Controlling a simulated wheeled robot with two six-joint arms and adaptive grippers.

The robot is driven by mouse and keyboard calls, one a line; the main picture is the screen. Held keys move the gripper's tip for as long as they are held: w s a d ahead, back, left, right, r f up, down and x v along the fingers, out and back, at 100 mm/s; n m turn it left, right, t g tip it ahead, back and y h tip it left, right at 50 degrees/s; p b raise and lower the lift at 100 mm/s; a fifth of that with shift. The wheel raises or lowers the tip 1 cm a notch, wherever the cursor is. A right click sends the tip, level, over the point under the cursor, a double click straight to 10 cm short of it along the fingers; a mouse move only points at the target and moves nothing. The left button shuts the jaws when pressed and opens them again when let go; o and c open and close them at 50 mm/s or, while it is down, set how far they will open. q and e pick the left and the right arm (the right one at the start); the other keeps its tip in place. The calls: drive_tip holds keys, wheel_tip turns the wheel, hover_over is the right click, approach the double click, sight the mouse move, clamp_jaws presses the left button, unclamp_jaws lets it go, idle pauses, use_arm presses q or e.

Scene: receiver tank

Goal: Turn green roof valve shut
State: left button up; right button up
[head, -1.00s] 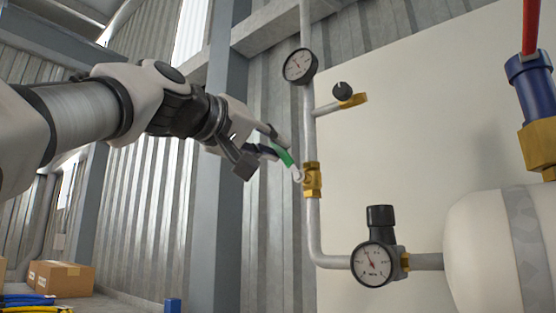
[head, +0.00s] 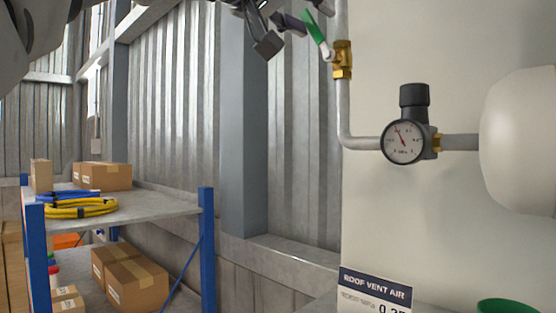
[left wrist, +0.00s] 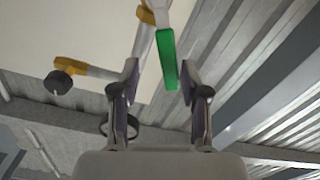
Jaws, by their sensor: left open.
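The roof valve has a brass body (head: 342,60) on the grey vertical pipe, near the top of the head view. Its green handle (head: 315,32) slants up and to the left from the valve, at an angle to the pipe. My left gripper (head: 306,15) is open at the handle's free end, partly cut off by the top edge. In the left wrist view the green handle (left wrist: 166,58) reaches between the two open fingertips (left wrist: 159,72), closer to the right finger. I cannot tell whether it touches that finger. My right gripper is not in view.
A pressure gauge (head: 404,142) sits on the pipe below the valve, beside a white tank (head: 522,140). A "ROOF VENT AIR" sign (head: 375,292) stands below. A blue-posted shelf (head: 206,250) with boxes and yellow hose (head: 80,208) is at the left.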

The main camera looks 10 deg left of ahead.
use_arm(q)
drive_tip(key=s+a+m+b, duration=0.2)
drive_tip(key=s+m+b, duration=0.1)
drive_tip(key=s+b, duration=0.4)
drive_tip(key=w+a+f+n+y, duration=0.3)
drive_tip(key=w+a+f, duration=0.1)
drive_tip(key=w+f, duration=0.8)
drive_tip(key=w+a+f+n+g+y, duration=0.1)
drive_tip(key=w+a+f, duration=0.4)
drive_tip(key=w+f, duration=0.8)
wheel_tip(320, 180, down, 4)
drive_tip(key=shift+w+r+n+y, duration=0.1)
drive_tip(key=shift+w+n+y, duration=0.15)
drive_tip(key=shift+n+y, duration=0.7)
drive_tip(key=shift+d, duration=0.1)
